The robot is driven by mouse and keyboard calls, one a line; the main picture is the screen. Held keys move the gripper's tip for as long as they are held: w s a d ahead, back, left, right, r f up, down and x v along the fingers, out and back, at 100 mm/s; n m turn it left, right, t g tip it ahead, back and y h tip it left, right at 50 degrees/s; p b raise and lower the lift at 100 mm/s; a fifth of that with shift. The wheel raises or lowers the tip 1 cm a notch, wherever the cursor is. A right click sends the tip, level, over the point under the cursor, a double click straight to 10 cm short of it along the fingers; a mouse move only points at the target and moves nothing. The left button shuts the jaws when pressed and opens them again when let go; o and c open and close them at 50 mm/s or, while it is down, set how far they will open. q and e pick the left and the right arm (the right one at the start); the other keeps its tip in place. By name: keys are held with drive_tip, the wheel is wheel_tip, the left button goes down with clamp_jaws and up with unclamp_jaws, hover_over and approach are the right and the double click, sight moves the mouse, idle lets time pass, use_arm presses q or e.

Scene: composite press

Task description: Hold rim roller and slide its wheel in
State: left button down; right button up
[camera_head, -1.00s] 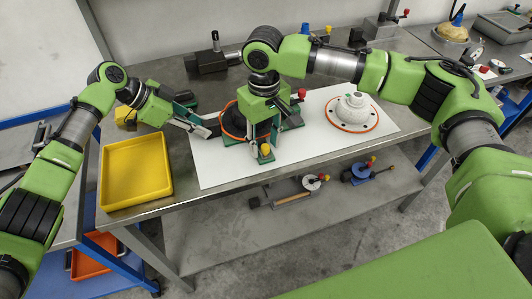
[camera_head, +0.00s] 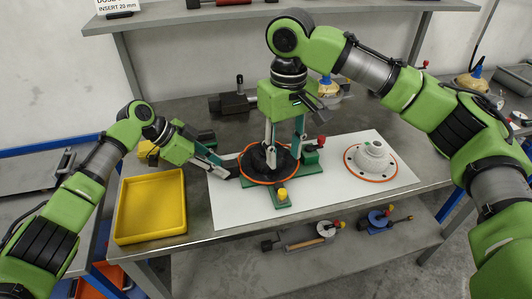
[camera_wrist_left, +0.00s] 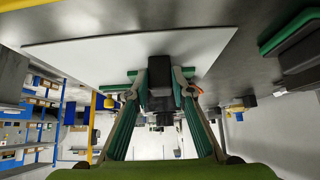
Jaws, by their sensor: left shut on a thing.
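The device on the white mat, which I take for the rim roller, has a green base (camera_head: 283,208), a black round body inside an orange ring (camera_head: 262,181), a yellow knob (camera_head: 282,194) and a red knob (camera_head: 321,142). My left gripper (camera_head: 227,169) is shut on a black block (camera_wrist_left: 160,76) at the device's left side. The block shows between the fingertips in the left wrist view. My right gripper (camera_head: 284,148) points down over the black body with its fingers apart. Their tips are partly lost against the black body. I cannot tell which part is the wheel.
A white flanged part (camera_head: 373,156) with an orange rim stands on the mat (camera_head: 330,182) to the right. A yellow tray (camera_head: 151,207) lies at left. A dark vise-like tool (camera_head: 233,102) stands behind. Several tools lie on the lower shelf (camera_head: 340,250).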

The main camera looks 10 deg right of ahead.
use_arm(q)
drive_tip(key=shift+f, duration=0.1)
idle(0.3)
drive_tip(key=c, duration=1.7)
unclamp_jaws()
